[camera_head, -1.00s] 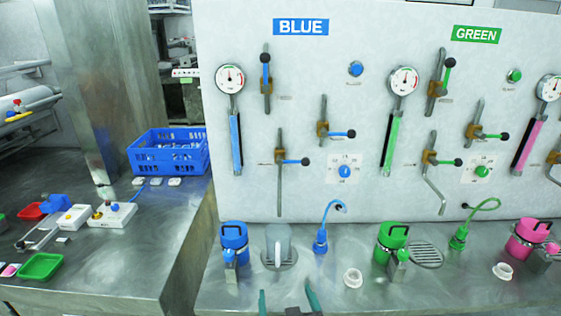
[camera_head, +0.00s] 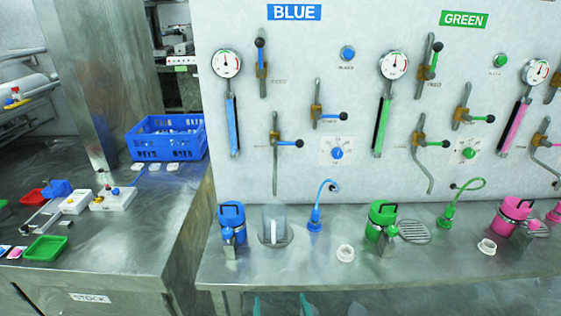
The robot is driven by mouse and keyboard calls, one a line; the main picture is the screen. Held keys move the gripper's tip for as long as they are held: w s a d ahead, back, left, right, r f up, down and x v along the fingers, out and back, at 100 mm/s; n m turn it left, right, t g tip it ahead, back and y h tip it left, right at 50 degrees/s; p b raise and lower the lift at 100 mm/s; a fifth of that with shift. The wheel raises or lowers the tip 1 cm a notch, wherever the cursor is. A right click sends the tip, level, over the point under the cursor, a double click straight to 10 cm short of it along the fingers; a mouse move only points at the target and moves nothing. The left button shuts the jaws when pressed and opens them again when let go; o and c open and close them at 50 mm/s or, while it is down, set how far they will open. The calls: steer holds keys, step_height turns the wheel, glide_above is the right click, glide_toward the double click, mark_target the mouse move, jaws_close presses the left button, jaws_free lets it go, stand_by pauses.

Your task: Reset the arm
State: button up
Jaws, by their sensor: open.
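My gripper (camera_head: 281,306) shows only as two teal fingertips at the bottom edge of the head view. The fingers are apart with nothing seen between them, in front of and below the bench's front edge. The rest of the gripper and most of my arm are out of frame. A clear jug (camera_head: 275,222) with a white handle stands upright on the round grate under the blue station, well apart from my gripper.
The bench (camera_head: 320,264) carries a blue canister (camera_head: 231,221), a green canister (camera_head: 381,217), a pink canister (camera_head: 511,215) and white caps. The wall panel (camera_head: 300,60) holds valves and gauges. A blue crate (camera_head: 166,152) sits on the left counter (camera_head: 110,245), with small trays.

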steer(key=s+f+m+h, duration=0.1)
steer(key=s+f, duration=0.3)
steer(key=s, duration=0.4)
steer(key=s+f, duration=0.5)
steer(key=s, duration=0.3)
steer(key=s+r+t, duration=0.1)
steer(key=s+r, duration=0.1)
steer(key=s, duration=1.5)
steer(key=shift+a+r+t, duration=0.15)
steer(key=shift+r+t, duration=0.1)
steer(key=shift+t, duration=0.05)
steer(key=shift+c, duration=0.7)
